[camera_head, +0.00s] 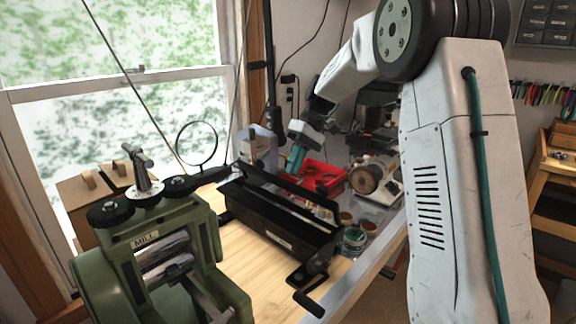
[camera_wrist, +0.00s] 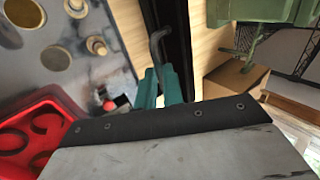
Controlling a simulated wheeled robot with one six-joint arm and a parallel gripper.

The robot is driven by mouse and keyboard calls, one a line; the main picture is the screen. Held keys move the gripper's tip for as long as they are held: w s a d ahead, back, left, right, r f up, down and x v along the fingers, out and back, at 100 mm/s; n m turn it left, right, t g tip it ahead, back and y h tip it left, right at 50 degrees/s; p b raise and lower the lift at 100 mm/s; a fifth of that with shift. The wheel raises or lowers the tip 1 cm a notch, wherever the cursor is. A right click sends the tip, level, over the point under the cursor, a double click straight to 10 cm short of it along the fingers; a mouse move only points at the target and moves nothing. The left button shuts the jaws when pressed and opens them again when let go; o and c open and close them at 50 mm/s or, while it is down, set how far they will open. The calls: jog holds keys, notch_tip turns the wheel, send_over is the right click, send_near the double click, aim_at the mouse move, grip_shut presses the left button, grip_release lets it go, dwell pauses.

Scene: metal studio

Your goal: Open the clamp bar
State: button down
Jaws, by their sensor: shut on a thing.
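The black bench tool (camera_head: 262,219) stands on the wooden bench, a long box with a small label on its front. Its long dark bar, which looks like the clamp bar (camera_head: 290,187), runs along the top at the back. My gripper (camera_head: 297,158) is at the far side of this bar, with teal fingers pointing down. In the wrist view my gripper (camera_wrist: 162,84) is shut on a dark curved handle (camera_wrist: 159,42), whose bent end sticks out past the fingertips beside the black tool. Where the handle joins the bar is hidden.
A green mill (camera_head: 150,255) stands at front left, with a round magnifier (camera_head: 197,143) behind it. A red tray (camera_head: 325,178), a spool (camera_head: 367,179) and several small jars (camera_head: 355,238) crowd the right side. A crank handle (camera_head: 309,304) juts out at the front.

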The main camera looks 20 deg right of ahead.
jog(key=w+d+f+g+y, duration=0.1)
jog(key=d+f+y, duration=0.1)
jog(key=d+f, duration=0.2)
jog(key=shift+w+d+f+y, duration=0.2)
jog(key=shift+f+y, duration=0.1)
jog(key=shift+f, duration=0.7)
jog(key=c, duration=1.5)
grip_release()
jog(key=shift+d+f, duration=0.15)
jog(key=shift+d, duration=0.05)
jog(key=shift+a, duration=0.15)
jog(key=shift+w+a+r, duration=0.1)
jog(key=shift+w+r, duration=0.05)
jog(key=shift+r, duration=0.1)
jog(key=shift+r, duration=0.1)
